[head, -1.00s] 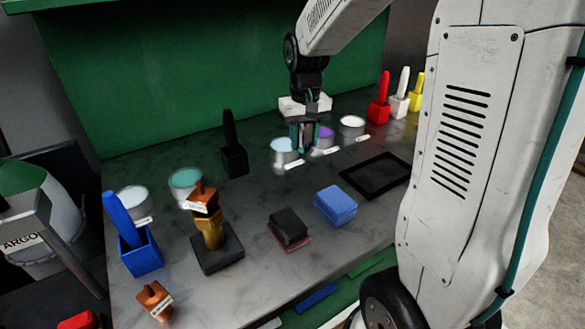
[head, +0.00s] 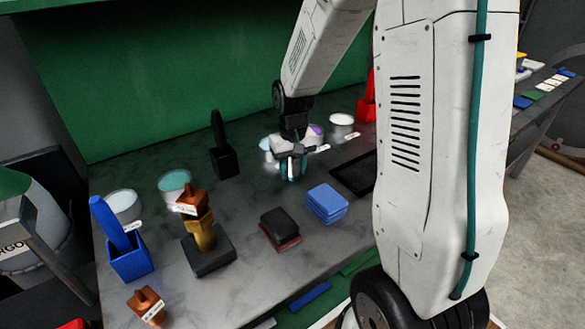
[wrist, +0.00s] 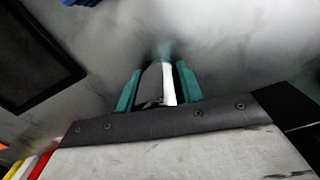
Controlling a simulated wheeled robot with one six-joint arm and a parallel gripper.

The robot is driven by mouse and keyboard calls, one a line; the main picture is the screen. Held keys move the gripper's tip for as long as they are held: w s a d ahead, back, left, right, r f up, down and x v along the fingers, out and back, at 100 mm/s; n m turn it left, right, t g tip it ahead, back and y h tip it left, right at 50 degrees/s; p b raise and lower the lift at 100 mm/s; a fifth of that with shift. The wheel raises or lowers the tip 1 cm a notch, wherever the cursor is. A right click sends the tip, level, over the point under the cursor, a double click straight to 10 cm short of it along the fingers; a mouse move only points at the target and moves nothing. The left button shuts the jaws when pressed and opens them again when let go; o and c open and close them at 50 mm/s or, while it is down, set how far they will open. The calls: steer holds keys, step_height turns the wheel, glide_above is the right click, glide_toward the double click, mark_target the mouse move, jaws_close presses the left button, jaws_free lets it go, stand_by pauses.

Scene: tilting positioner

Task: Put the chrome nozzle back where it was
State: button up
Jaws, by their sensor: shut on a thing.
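My gripper (head: 291,168) is over the dark worktop, in front of the light blue and purple pots. In the wrist view its two teal fingers (wrist: 158,88) are shut on a slim, bright silvery-white piece, which looks like the chrome nozzle (wrist: 169,84). Its far end is blurred, and in the head view the fingers mostly hide it. A copper nozzle with a white label (head: 193,198) sits atop a brass piece (head: 203,236) on a black base (head: 210,258). Another labelled copper nozzle (head: 147,304) lies at the front left.
A blue holder (head: 128,258), teal pot (head: 174,186) and black holder (head: 225,160) stand left. Blue pads (head: 326,203) and a black pad (head: 280,222) lie in front of my gripper. A black tray (head: 353,176) is to the right, partly behind my arm.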

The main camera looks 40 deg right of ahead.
steer(key=shift+f, duration=0.15)
steer(key=o, duration=1)
step_height(320, 180, up, 12)
steer(key=shift+r, duration=0.1)
steer(key=s+a+r+n, duration=0.1)
steer(key=s+a+r, duration=0.1)
steer(key=s, duration=0.6)
steer(key=s+a+r, duration=0.2)
steer(key=s+a, duration=0.3)
steer(key=s, duration=0.3)
steer(key=s+a+r+n+t, duration=0.1)
steer(key=s+a+r, duration=0.1)
steer(key=s, duration=0.6)
steer(key=shift+s+a+n, duration=0.2)
steer(key=shift+a+n, duration=0.1)
steer(key=shift+a, duration=0.45)
